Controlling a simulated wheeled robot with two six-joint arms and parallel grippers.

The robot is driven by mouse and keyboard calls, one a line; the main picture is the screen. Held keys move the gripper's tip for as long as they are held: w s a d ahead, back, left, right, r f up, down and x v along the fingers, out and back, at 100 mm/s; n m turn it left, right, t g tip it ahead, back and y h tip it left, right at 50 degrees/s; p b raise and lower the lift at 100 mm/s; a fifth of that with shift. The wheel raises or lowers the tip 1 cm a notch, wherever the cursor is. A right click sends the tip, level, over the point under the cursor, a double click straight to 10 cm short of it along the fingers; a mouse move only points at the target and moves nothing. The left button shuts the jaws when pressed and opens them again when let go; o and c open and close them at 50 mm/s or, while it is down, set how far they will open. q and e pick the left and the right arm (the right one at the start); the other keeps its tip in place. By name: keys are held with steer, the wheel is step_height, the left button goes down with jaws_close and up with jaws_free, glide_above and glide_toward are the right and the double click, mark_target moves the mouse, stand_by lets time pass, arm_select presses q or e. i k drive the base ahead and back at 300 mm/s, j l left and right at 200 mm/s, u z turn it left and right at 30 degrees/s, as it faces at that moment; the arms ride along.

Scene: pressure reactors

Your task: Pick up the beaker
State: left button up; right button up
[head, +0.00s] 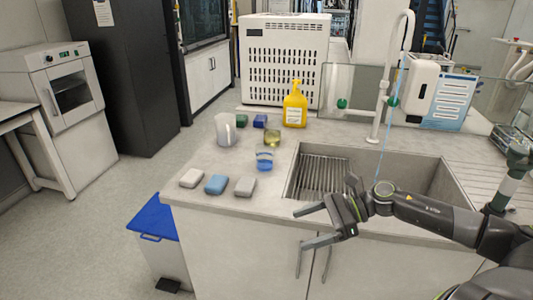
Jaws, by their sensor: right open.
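A small clear beaker with blue liquid (264,160) stands upright on the counter, left of the sink. A second small glass vessel with yellow-green liquid (272,138) stands behind it. A larger whitish jug with a handle (226,130) stands to their left; I cannot tell which vessel the task calls the beaker. My right gripper (301,228) is open and empty, in front of the sink, to the right of and nearer than the blue-liquid beaker. It touches none of the vessels. My left gripper is not in view.
Two pale blocks and a blue one (215,184) lie near the counter's front left edge. A yellow pump bottle (294,105) and small green and blue items stand behind. The sink (420,177) and tall tap (386,95) are at right. A blue-lidded bin (153,220) stands below.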

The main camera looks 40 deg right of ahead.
mark_target(265, 157)
steer(key=i+l, duration=0.35)
steer(key=l, duration=0.15)
steer(key=i+l, duration=0.7)
steer(key=l, duration=0.25)
